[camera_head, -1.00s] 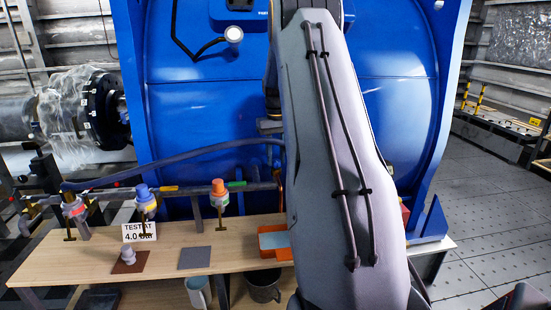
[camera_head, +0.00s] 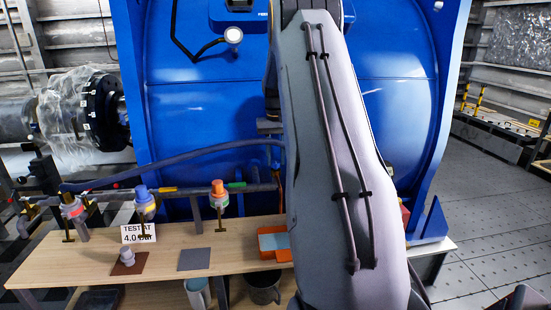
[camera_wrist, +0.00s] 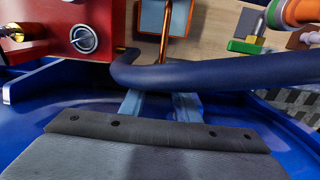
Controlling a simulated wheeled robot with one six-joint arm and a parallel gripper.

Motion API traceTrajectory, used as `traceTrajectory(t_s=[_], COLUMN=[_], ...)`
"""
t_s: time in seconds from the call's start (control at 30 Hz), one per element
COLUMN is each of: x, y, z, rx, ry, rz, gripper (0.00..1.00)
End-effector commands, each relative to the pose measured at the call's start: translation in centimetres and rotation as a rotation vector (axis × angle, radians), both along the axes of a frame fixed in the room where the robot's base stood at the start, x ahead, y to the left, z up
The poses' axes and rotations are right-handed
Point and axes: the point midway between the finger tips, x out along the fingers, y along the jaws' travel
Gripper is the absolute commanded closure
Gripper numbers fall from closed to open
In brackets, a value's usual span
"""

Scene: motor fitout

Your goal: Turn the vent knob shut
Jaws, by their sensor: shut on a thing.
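My gripper (camera_wrist: 160,104) shows in the wrist view as two pale blue-grey fingers, apart, reaching from the dark palm edge to a thick blue hose. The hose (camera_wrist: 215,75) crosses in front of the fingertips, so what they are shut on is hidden. In the head view my arm covers the gripper. I cannot pick out the vent knob for certain. A round silver knob (camera_wrist: 84,39) on a red box is at upper left in the wrist view, clear of the fingers. In the head view, a blue-capped valve (camera_head: 145,198) and an orange-capped valve (camera_head: 218,192) stand along the pipe.
A wooden bench (camera_head: 75,250) runs before the big blue vessel (camera_head: 210,120). On it are a test sign (camera_head: 138,233), a grey plate (camera_head: 194,259) and an orange-rimmed tray (camera_head: 272,255). The blue hose (camera_head: 200,155) runs above the pipe. Open floor (camera_head: 480,220) lies at right.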

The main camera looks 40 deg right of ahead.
Motion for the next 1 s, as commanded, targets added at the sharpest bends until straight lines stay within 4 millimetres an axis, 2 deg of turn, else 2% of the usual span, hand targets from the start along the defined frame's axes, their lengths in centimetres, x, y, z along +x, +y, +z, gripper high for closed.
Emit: traceTrajectory(t_s=[0.03, 0.1, 0.13, 0.47, 0.57, 0.8, 1.0], x=[0.1, 0.1, 0.1, 0.1, 0.2, 0.2, 0.1], y=[-0.1, -0.1, -0.1, 0.0, -0.1, -0.1, -0.1], z=[0.2, 0.2, 0.2, 0.3, 1.3, 5.2, 7.4], rx=[-0.003, -0.002, -0.002, -0.001, -0.003, -0.003, -0.002], ry=[-0.004, -0.003, -0.003, -0.002, -0.004, -0.005, -0.003], rz=[-0.001, -0.001, 0.0, 0.0, 0.0, 0.0, 0.0], gripper=[0.66, 0.54, 0.52, 0.52, 0.52, 0.52, 0.52])
